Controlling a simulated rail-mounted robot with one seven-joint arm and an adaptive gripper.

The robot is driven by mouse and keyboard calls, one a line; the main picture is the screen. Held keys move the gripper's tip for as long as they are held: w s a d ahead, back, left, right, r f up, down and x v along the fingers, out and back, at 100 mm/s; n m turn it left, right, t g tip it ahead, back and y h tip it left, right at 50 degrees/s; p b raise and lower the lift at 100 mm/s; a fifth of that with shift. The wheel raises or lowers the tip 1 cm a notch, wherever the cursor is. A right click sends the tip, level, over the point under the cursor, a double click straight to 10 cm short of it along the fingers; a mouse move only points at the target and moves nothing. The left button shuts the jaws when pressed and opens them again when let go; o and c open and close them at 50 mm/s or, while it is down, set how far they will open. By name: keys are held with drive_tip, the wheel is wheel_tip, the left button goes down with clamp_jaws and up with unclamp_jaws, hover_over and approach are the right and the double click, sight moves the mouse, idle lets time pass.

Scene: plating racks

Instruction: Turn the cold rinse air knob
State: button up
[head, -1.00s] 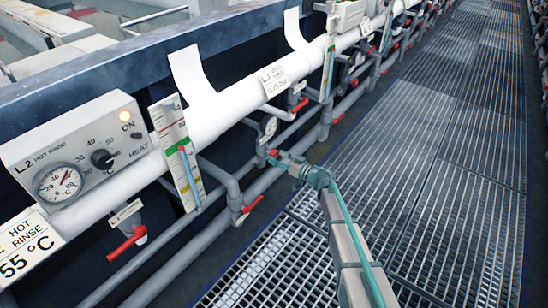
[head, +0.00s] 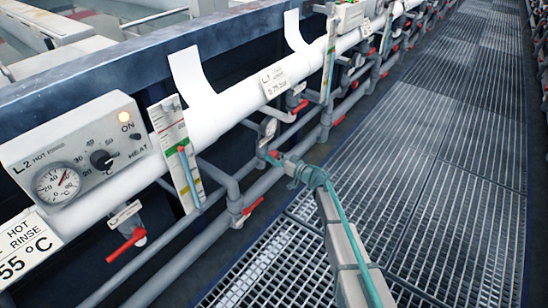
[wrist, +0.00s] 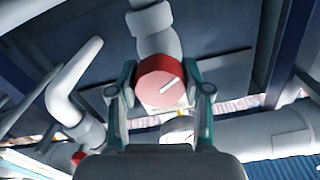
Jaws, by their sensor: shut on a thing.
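The red round knob (wrist: 160,86) sits on the end of a grey pipe fitting in the wrist view. A white line on its face slants up to the right. My gripper (wrist: 162,92) has one teal finger on each side of the knob and is shut on it. In the head view my gripper (head: 278,157) reaches the lower pipework below the white main pipe. Only a small red piece of the knob (head: 275,154) shows there; the rest is hidden by the gripper.
Red lever handles (head: 126,244) and (head: 253,206) stick out from nearby pipes. A grey elbow pipe (wrist: 75,85) stands left of the gripper in the wrist view. The L2 hot rinse panel (head: 80,160) is at left. The grated walkway (head: 440,150) is clear on the right.

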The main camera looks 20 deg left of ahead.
drive_tip(key=shift+r+n+p, duration=0.15)
drive_tip(key=shift+n+p, duration=0.55)
drive_tip(key=shift+n, duration=0.8)
drive_tip(key=o, duration=1.2)
drive_tip(key=shift+c, duration=0.2)
drive_tip(key=v, duration=1.2)
drive_tip(key=shift+p, duration=0.3)
